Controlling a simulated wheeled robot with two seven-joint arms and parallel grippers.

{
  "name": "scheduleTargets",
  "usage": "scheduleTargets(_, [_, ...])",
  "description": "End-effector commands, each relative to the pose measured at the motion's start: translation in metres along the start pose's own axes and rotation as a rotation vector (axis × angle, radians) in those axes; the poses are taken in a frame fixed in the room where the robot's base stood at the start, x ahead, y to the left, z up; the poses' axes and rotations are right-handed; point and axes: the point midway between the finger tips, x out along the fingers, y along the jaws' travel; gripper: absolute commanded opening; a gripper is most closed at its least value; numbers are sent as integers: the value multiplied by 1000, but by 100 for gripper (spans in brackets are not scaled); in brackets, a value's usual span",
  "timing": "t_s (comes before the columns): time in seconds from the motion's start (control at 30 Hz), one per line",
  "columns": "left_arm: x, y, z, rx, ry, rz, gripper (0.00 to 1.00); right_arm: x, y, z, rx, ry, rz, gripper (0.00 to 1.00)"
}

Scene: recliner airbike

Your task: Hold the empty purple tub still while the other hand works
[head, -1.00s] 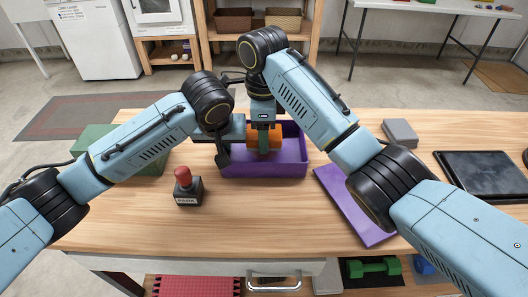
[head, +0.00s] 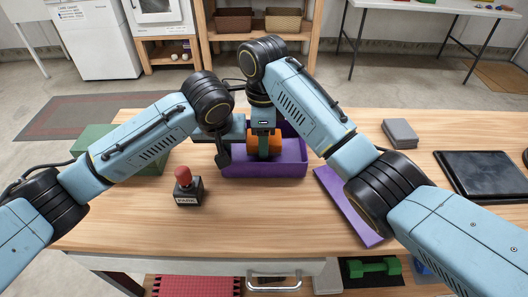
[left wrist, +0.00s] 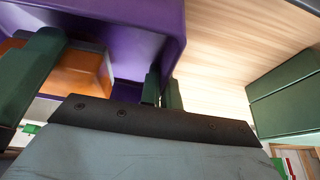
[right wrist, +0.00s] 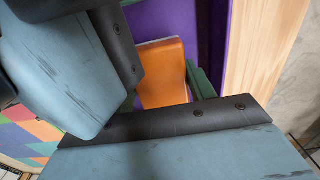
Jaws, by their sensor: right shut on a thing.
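The purple tub (head: 285,168) stands upright on the wooden table, partly hidden by my arms. In the left wrist view, my left gripper (left wrist: 162,90) has its green fingers close together at the rim of the tub's side wall (left wrist: 172,45), one on each side. It looks shut on that wall. My right gripper (head: 263,146) points down over the tub's inside. It is shut on an orange block (head: 254,138), which is within or just above the tub. The orange block also shows in the right wrist view (right wrist: 162,72). The block's underside is hidden.
A purple panel (head: 338,192) lies right of the tub, partly under my right arm. A red-knobbed black piece (head: 187,190) stands in front left. A green box (head: 95,140) is at left. A grey block (head: 400,132) and dark tray (head: 485,172) are at right. The front middle is clear.

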Motion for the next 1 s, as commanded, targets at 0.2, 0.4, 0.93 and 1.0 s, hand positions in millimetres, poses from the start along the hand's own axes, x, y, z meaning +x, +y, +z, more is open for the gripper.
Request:
scheduleTargets(0.2, [0,0,0,0,1,1,0,9,0,0,0,-1,2,36])
scheduleTargets(0.4, [0,0,0,0,1,1,0,14,0,0,1,0,1,36])
scheduleTargets(0.93, [0,0,0,-1,1,1,0,16,0,0,-1,-1,1,36])
scheduleTargets(1.0, [0,0,0,-1,1,1,0,17,0,0,-1,0,1,36])
